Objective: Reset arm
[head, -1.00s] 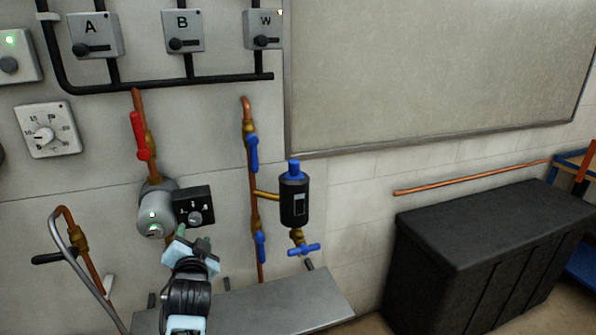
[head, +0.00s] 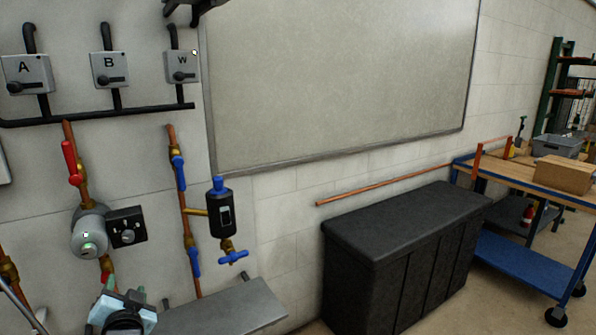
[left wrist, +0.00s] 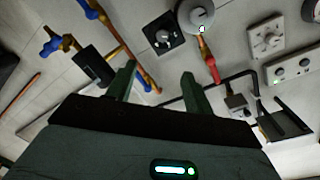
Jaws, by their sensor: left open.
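My left gripper (head: 117,294) shows at the lower left of the head view, with its arm cut off by the bottom edge. It is in front of the wall, just below the round grey pump (head: 90,232) and its black control box (head: 127,227). In the left wrist view the two dark green fingers (left wrist: 157,82) stand apart with nothing held between them. The pump (left wrist: 194,14) and the black control box (left wrist: 163,35) lie beyond the fingers there. My right gripper is not seen in either view.
A grey shelf (head: 225,311) juts from the wall beside my left gripper. A black cylinder (head: 221,208) with blue valves hangs on copper pipes. A black chest (head: 400,250) stands on the floor, with a blue trolley (head: 515,260) at the right.

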